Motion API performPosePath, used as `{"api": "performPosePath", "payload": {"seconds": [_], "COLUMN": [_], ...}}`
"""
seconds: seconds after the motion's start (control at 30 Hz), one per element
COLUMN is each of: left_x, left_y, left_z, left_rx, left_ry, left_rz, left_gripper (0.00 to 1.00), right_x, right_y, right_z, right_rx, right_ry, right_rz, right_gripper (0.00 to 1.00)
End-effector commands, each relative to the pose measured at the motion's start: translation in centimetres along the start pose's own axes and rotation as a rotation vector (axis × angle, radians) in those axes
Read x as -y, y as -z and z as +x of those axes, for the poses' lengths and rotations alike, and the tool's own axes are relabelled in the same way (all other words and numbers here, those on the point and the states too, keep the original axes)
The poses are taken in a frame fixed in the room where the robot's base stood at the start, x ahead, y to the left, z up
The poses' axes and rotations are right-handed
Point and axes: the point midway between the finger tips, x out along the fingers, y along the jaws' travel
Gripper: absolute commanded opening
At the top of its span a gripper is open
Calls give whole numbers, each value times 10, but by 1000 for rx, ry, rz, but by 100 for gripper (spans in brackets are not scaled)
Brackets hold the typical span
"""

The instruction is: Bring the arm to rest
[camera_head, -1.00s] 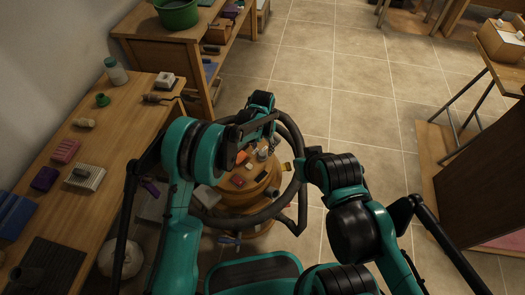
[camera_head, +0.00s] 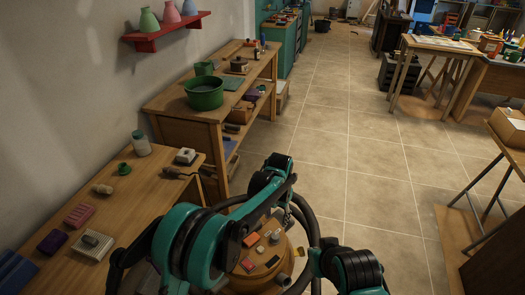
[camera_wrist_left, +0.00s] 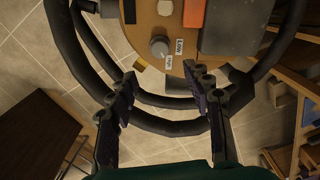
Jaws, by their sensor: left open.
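My left gripper (camera_wrist_left: 161,80) is open and empty in the left wrist view, with its two dark fingers apart. It is above a round tan machine (camera_wrist_left: 148,22) with a grey knob, small labels and a dark hose looped around it. In the head view my left arm (camera_head: 205,240) comes in from the lower left, bent, and passes in front of the same machine (camera_head: 268,277). Its fingertips are hard to make out there. Part of my right arm (camera_head: 352,270) shows at the bottom, right of the machine; its gripper is out of the picture.
A trestle table (camera_head: 440,45) stands far right. The tiled floor (camera_head: 350,150) between is clear.

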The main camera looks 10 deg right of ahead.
Motion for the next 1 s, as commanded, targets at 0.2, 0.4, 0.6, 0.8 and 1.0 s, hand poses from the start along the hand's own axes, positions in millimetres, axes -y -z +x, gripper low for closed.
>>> {"api": "performPosePath", "payload": {"seconds": [0.2, 0.4, 0.6, 0.8, 1.0], "left_x": [11, 49, 79, 93, 94], "left_y": [-11, -64, -139, -219, -295], "left_z": [-18, -82, -135, -163, -164], "left_rx": [-22, -121, -240, -357, -472], "left_ry": [5, 27, 61, 103, 152], "left_rz": [-28, -142, -276, -407, -532], "left_gripper": [50, 50, 50, 50, 50], "right_x": [0, 0, 0, 0, 0], "right_y": [0, 0, 0, 0, 0], "right_z": [0, 0, 0, 0, 0], "right_rx": [0, 0, 0, 0, 0], "right_ry": [0, 0, 0, 0, 0], "right_rz": [0, 0, 0, 0, 0], "right_gripper": [0, 0, 0, 0, 0]}}
